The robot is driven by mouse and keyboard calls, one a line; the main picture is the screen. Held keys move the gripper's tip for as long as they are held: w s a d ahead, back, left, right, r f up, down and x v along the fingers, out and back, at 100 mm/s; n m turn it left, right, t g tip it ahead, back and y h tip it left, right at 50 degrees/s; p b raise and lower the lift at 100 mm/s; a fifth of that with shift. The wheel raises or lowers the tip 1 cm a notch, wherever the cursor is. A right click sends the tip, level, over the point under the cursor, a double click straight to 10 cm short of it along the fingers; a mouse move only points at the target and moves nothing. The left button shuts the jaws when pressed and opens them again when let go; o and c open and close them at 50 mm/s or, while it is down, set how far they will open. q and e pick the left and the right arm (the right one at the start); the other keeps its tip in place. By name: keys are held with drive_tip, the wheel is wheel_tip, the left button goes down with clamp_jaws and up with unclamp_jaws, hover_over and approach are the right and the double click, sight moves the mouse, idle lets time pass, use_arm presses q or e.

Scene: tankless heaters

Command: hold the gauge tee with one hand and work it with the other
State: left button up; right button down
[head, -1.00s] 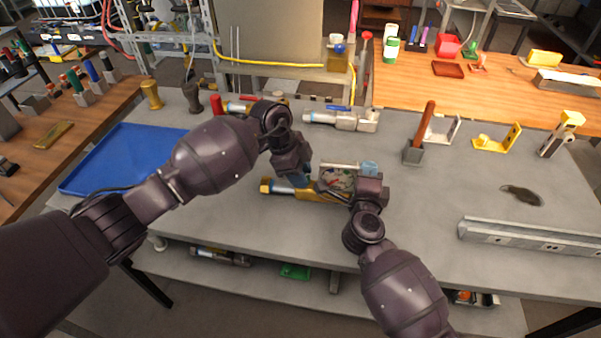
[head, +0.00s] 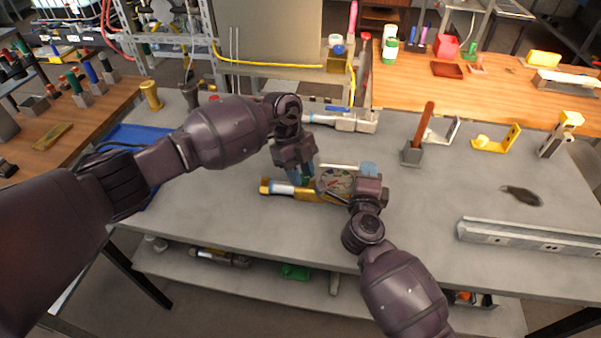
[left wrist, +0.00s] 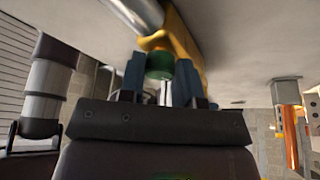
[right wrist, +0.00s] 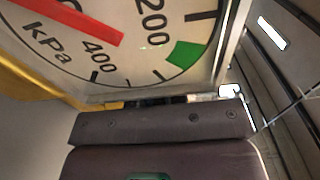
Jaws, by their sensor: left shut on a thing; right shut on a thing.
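The gauge tee lies on the grey bench, with a brass-yellow body (head: 268,186) and a round white dial (head: 336,182). A green knob (left wrist: 160,65) sits on its yellow body (left wrist: 172,35). My left gripper (head: 305,177) comes from above, its blue fingers on both sides of the knob in the left wrist view (left wrist: 158,85). My right gripper (head: 354,186) is shut on the gauge tee at its right side, beside the dial. In the right wrist view the dial (right wrist: 130,40) fills the picture, with a red needle and kPa marks; the right fingertips are hidden there.
A blue tray (head: 133,137) lies at the left, partly behind my left arm. A grey metal fitting (head: 345,121) lies behind the tee. The front middle bench is clear.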

use_arm(q)
drive_tip(key=shift+m+y, duration=0.4)
drive_tip(key=shift+m, duration=0.7)
drive_tip(key=o, duration=0.9)
drive_tip(key=shift+g, duration=0.3)
drive_tip(key=shift+o, duration=0.2)
drive_tip(key=shift+d, duration=0.1)
use_arm(e)
drive_tip(key=shift+a, duration=0.1)
